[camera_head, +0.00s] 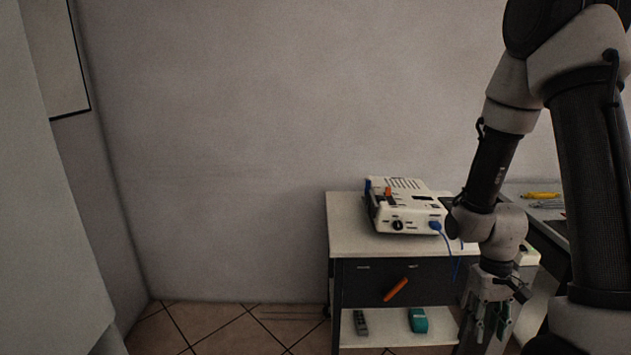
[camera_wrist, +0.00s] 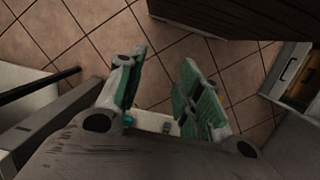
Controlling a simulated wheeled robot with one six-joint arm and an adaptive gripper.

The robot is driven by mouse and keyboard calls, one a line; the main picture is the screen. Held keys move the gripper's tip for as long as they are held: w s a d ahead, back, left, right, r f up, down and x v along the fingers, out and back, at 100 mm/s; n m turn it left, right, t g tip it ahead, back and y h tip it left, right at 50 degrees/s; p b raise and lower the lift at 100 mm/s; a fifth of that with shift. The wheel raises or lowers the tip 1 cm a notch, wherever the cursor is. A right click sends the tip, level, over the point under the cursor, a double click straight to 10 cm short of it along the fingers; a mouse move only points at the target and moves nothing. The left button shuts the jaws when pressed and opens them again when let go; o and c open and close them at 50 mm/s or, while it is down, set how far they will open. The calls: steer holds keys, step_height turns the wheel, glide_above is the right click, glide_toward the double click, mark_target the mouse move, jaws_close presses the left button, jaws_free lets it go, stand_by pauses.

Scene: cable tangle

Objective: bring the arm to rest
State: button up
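My gripper (camera_head: 490,322) hangs pointing down at the front right of the white cart (camera_head: 345,225) in the head view. In the wrist view my gripper (camera_wrist: 160,90) shows its two green-padded fingers spread apart. Nothing is between them but a view down to the tiled floor. My arm reaches down from the upper right of the head view and hides part of the cart's right side.
A white device (camera_head: 405,212) with a blue plug (camera_head: 435,226) and hanging blue cable stands on the cart. An orange handle (camera_head: 396,289) is on the dark drawer front. A teal item (camera_head: 418,320) and a grey item (camera_head: 360,322) sit on the lower shelf. Floor (camera_head: 225,325) left of the cart is clear.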

steer(key=s+r+t, duration=0.3)
steer(key=s+r, duration=0.1)
steer(key=r, duration=1.1)
steer(key=s+a+r+t, duration=0.1)
steer(key=s+r+t, duration=0.2)
steer(key=r, duration=1.1)
steer(key=shift+s+a+r+t, duration=0.3)
steer(key=shift+s+r+t, duration=0.1)
steer(key=shift+s, duration=0.4)
